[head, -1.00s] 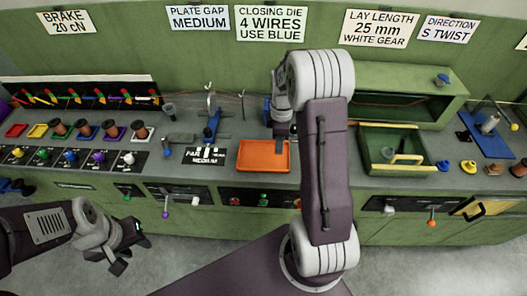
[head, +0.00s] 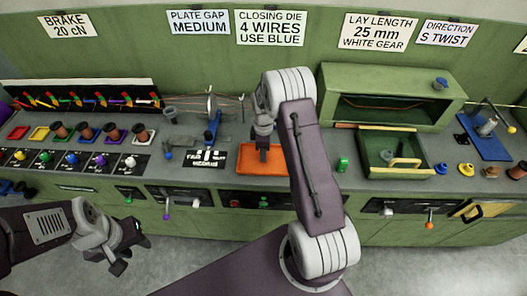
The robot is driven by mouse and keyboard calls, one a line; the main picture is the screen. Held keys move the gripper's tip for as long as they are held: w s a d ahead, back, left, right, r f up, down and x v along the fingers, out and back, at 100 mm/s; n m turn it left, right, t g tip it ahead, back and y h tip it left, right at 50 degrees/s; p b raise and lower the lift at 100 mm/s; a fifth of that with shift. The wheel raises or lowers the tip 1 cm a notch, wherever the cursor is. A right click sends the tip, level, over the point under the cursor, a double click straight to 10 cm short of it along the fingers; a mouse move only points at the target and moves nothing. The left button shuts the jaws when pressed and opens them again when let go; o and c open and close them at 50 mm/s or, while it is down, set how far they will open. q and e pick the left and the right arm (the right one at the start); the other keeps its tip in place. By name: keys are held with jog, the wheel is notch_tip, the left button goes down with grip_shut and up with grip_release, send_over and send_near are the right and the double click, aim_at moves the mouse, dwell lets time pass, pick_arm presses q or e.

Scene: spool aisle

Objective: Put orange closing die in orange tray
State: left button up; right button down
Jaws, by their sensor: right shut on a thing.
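The orange tray (head: 246,165) lies on the bench, left of centre in the head view. My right gripper (head: 263,156) points down over the tray's middle. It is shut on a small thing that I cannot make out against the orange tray. I cannot tell whether that thing touches the tray floor. No orange closing die shows clearly elsewhere on the bench. My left gripper (head: 130,256) hangs low at the left, in front of the bench and away from the tray. Its fingers look apart, with nothing seen between them.
A small green piece (head: 343,164) stands right of the tray, beyond my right arm. A green open box (head: 400,172) is further right. A black and white sign card (head: 205,157) lies left of the tray. Spools (head: 140,135) stand at the left.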

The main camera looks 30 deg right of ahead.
jog(key=c, duration=1.1)
grip_release()
jog(key=shift+f, duration=0.1)
notch_tip(320, 180, up, 12)
jog(key=r+b, duration=0.1)
jog(key=s+a+f+m, duration=0.1)
jog(key=s+a+m, duration=0.2)
jog(key=s, duration=0.3)
jog(key=s+a+m, duration=0.4)
jog(key=s+m, duration=0.1)
jog(key=s, duration=0.1)
jog(key=s+a+f+m+t, duration=0.1)
jog(key=s+a+m, duration=0.2)
jog(key=s, duration=0.3)
jog(key=shift+s+a+f+m, duration=0.2)
jog(key=shift+a+f+m, duration=0.2)
jog(key=shift+a, duration=0.1)
jog(key=shift+r, duration=0.1)
